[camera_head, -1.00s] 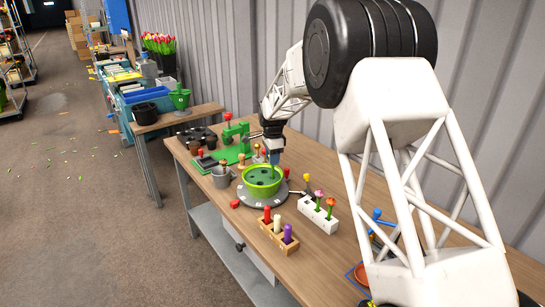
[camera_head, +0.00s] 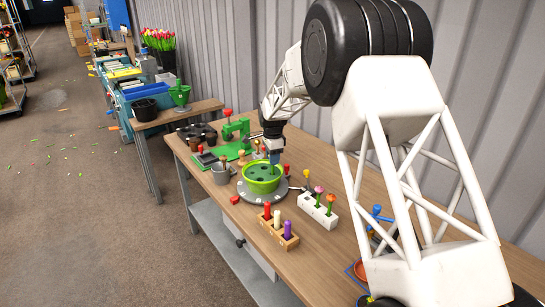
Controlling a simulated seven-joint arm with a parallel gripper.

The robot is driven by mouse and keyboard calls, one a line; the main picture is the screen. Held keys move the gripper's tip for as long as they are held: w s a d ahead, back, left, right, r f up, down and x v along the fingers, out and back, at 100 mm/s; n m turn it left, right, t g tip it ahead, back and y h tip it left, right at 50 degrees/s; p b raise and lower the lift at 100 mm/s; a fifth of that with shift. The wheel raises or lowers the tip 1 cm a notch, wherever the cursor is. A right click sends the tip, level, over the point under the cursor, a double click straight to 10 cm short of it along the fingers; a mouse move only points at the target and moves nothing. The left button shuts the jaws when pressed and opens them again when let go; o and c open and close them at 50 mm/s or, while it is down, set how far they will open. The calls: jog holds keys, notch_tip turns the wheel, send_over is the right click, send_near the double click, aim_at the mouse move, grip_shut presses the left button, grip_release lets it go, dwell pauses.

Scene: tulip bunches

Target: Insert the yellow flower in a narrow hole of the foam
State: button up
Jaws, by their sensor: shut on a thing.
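A bright green round pot (camera_head: 262,187) with dark green foam (camera_head: 258,172) stands on a grey round turntable (camera_head: 248,196). Dark holes show in the foam top. My gripper (camera_head: 274,158) points down over the right back part of the foam. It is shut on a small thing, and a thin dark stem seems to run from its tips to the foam. The flower head is hidden by the fingers, and I cannot tell whether the stem is in a hole.
A wooden block (camera_head: 277,236) with red, cream and purple pegs stands in front. A grey cup (camera_head: 220,174) and a green press (camera_head: 238,130) stand to the left and behind. A blue stand (camera_head: 377,214) is at the right.

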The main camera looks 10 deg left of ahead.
jog(key=shift+f, duration=0.1)
jog(key=o, duration=1)
jog(key=shift+r, duration=3.95)
